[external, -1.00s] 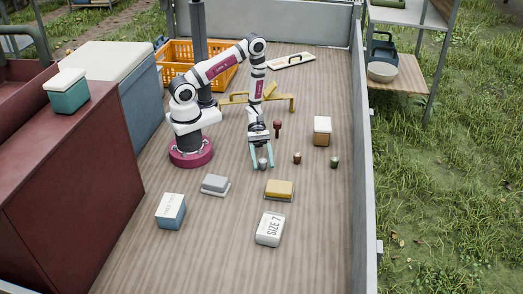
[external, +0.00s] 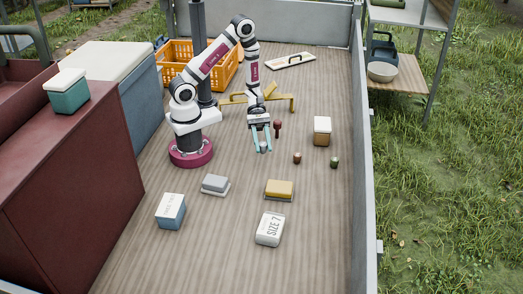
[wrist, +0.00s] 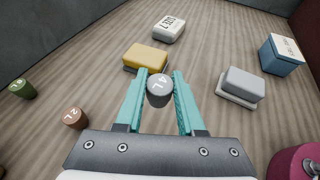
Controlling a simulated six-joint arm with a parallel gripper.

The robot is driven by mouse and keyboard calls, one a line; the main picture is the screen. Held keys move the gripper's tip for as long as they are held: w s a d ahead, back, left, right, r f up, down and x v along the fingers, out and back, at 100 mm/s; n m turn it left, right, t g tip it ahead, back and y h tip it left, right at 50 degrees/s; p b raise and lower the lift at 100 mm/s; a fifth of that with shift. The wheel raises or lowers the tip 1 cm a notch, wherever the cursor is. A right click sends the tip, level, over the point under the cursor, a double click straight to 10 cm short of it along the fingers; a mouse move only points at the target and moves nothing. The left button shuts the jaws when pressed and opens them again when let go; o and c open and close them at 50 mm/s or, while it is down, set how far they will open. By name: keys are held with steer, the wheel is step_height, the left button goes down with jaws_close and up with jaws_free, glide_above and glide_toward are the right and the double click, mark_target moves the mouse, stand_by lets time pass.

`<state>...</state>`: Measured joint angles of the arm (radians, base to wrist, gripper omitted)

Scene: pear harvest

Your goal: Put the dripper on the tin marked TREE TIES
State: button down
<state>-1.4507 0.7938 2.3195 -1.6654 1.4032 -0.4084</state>
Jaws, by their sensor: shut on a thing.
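My gripper (external: 261,146) has teal fingers and is shut on the grey dripper marked 4 L (wrist: 159,90). In the wrist view the dripper sits upright between the fingertips. In the external view the dripper (external: 263,149) looks held just above the deck. The blue tin with a white lid (external: 171,211), whose small lettering looks like TREE TIES, stands at the front left. In the wrist view this tin (wrist: 281,58) is at the upper right, well away from my gripper.
A grey block (external: 214,184), a yellow block (external: 279,189) and a white SIZE 7 tin (external: 270,229) stand on the deck. Brown (external: 297,158) and green (external: 334,162) drippers are to the right. A white-topped brown tin (external: 322,131) stands behind them.

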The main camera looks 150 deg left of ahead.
step_height(320, 180, up, 2)
steer(key=shift+r, duration=0.1)
steer(key=shift+w+d+r, duration=0.15)
steer(key=shift+d, duration=0.05)
steer(key=w+d+r+m+g+h, duration=0.2)
steer(key=w+d+m+g+h, duration=0.25)
steer(key=w+d, duration=0.4)
step_height(320, 180, up, 4)
steer(key=r+m+g+h, duration=0.1)
steer(key=m+g+h, duration=0.2)
steer(key=m+g, duration=0.9)
glide_above(169, 205)
step_height(169, 205, down, 10)
steer(key=shift+a+f, duration=0.1)
steer(key=shift+f, duration=0.1)
steer(key=shift+f, duration=0.1)
steer(key=c, duration=0.5)
jaws_free()
